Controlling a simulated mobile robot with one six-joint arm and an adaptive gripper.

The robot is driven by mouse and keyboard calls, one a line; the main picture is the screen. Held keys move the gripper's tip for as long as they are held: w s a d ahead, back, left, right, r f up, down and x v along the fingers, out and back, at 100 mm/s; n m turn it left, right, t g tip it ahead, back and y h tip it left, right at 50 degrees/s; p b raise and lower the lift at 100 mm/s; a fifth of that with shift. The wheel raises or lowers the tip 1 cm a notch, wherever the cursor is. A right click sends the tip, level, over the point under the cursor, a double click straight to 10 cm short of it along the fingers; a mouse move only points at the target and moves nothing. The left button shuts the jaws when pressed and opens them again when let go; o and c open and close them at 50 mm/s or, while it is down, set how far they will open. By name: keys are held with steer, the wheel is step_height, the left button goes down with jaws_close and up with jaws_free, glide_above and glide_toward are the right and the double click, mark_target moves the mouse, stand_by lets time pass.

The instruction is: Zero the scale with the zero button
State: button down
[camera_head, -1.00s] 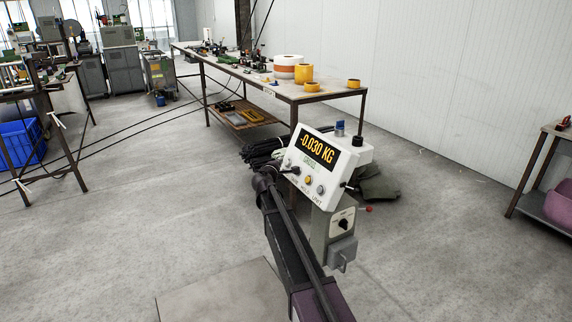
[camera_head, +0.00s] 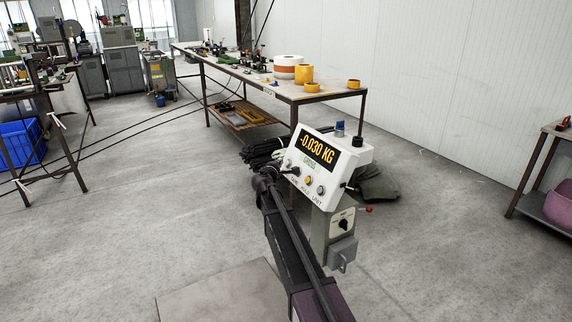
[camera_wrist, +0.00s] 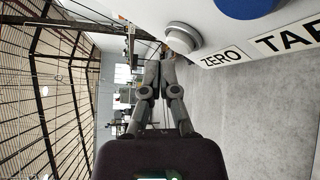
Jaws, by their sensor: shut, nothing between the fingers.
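The scale's white indicator box (camera_head: 346,163) stands on a grey post, and its display (camera_head: 318,152) reads -0.030 KG in orange. In the wrist view, a pale round button (camera_wrist: 183,38) stands beside the ZERO label (camera_wrist: 222,57), with a blue button (camera_wrist: 246,6) beside the TARE label. My gripper (camera_wrist: 160,52) is shut and empty, its tips close to the pale button, with a gap in the picture. In the head view, my arm partly covers the gripper at the box's left side.
A grey box with a black knob (camera_head: 343,225) hangs on the post below the indicator. Dark rods (camera_head: 262,150) lie behind my gripper. A long workbench (camera_head: 330,95) with tape rolls stands behind. Floor to the left is mostly open.

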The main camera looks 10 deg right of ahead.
steer(key=shift+w+d+f+b, duration=0.15)
steer(key=shift+d+f+b, duration=0.05)
steer(key=shift+d, duration=0.25)
steer(key=shift+w+d+f+b, duration=0.1)
steer(key=shift+d+f+b, duration=0.1)
steer(key=shift+d, duration=0.2)
stand_by(1.4)
steer(key=shift+a+r, duration=0.1)
steer(key=shift+a, duration=0.05)
steer(key=shift+s+a+r+p, duration=0.15)
steer(key=shift+a+p, duration=0.05)
steer(key=shift+a, duration=0.15)
steer(key=shift+s+a+r+p, duration=0.1)
steer(key=shift+a+r+p, duration=0.1)
steer(key=shift+a, duration=0.15)
steer(key=shift+a, duration=0.1)
stand_by(0.4)
steer(key=a, duration=0.1)
steer(key=s+a+r+p, duration=0.1)
steer(key=a+r+p, duration=0.1)
steer(key=a, duration=0.1)
steer(key=shift+s, duration=0.2)
stand_by(0.8)
